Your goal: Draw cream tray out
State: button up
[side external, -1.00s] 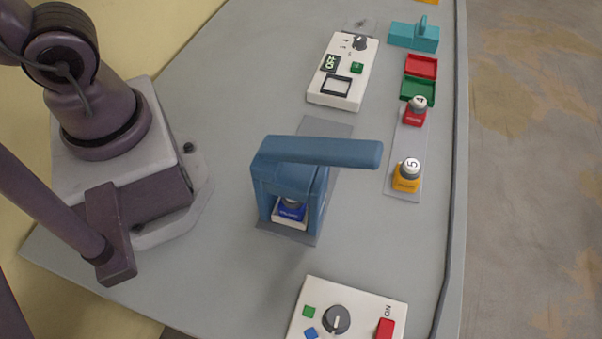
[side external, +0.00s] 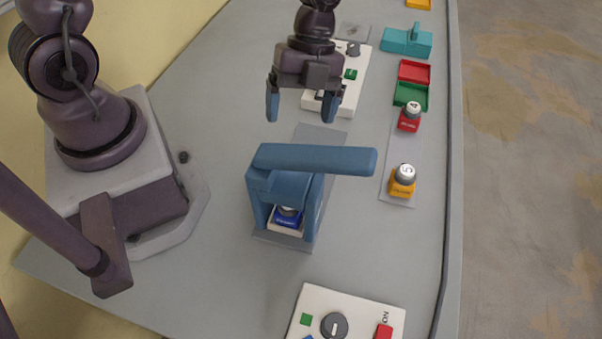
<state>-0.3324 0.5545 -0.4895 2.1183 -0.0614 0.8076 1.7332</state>
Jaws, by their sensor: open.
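A cream tray (side external: 286,229) sits low inside a blue press-like frame (side external: 268,187) with a long handle on top. Only the tray's front part shows through the frame's opening; the rest is hidden. A blue block with a grey knob (side external: 288,216) stands on the tray. My gripper (side external: 301,107) is open and empty, pointing down, above and behind the frame in the picture, apart from it.
A white switch box (side external: 352,87) is partly behind my gripper. Another white box with a dial (side external: 358,308) is at the bottom. Red (side external: 409,123) and yellow (side external: 402,187) knobbed blocks stand on a grey strip at right. A teal holder (side external: 407,41) is at upper right.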

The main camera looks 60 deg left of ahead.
aim_at(319, 139)
jog(key=d+f+m, duration=0.1)
jog(key=f+m, duration=0.1)
jog(key=f, duration=0.2)
jog(key=s+d+f+m, duration=0.1)
jog(key=d+f+m, duration=0.1)
jog(key=f, duration=0.2)
jog(key=s+d+f+m, duration=0.1)
jog(key=f+m, duration=0.1)
jog(key=f, duration=0.1)
jog(key=shift+s+d+f, duration=0.15)
jog(key=shift+f, duration=0.25)
jog(key=c, duration=1.3)
jog(key=shift+t, duration=0.3)
jog(key=w+a, duration=0.9)
